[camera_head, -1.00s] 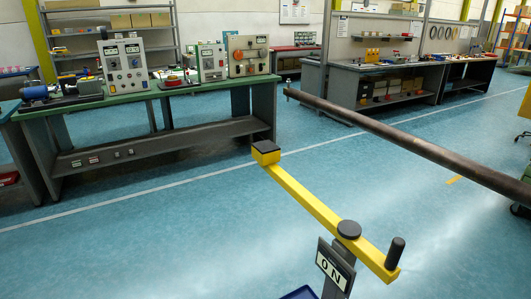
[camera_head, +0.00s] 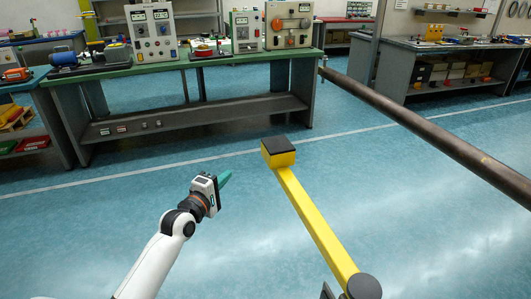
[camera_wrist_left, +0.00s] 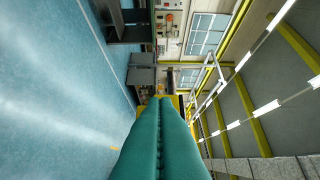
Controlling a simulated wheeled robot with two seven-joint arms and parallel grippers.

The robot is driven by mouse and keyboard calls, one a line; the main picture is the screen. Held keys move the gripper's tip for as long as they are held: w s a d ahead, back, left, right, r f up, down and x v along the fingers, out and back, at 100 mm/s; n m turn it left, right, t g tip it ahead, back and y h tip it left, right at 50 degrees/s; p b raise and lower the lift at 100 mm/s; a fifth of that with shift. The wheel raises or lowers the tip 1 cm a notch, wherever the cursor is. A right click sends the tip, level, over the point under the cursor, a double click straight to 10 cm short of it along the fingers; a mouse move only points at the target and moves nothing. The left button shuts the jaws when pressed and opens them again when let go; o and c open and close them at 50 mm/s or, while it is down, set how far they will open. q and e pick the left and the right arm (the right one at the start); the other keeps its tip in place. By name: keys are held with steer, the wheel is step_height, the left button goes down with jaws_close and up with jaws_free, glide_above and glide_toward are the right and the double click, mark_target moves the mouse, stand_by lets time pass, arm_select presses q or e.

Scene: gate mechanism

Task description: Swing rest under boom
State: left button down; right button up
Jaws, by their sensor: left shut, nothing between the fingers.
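The rest is a yellow bar (camera_head: 313,222) with a black-topped block (camera_head: 279,152) at its far end and a dark round pivot cap (camera_head: 364,287) at the bottom edge. The boom, a long dark brown pole (camera_head: 430,133), slants down from upper centre to the right edge. The rest's block is left of and apart from the boom's tip. My left gripper (camera_head: 225,180) is shut and empty, left of the yellow bar with a gap between them. In the left wrist view its green fingers (camera_wrist_left: 160,110) lie together, with a bit of yellow just beyond the tips. My right gripper is not in view.
A green-topped workbench (camera_head: 200,82) with control boxes stands at the back left. A grey bench (camera_head: 440,50) stands behind the boom. The blue floor (camera_head: 110,230) around the rest is open. The rest's handle is out of view.

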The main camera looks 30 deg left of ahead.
arm_select(q)
steer(key=w+d+p, duration=0.1)
steer(key=w, duration=1.1)
steer(key=shift+w+d, duration=0.35)
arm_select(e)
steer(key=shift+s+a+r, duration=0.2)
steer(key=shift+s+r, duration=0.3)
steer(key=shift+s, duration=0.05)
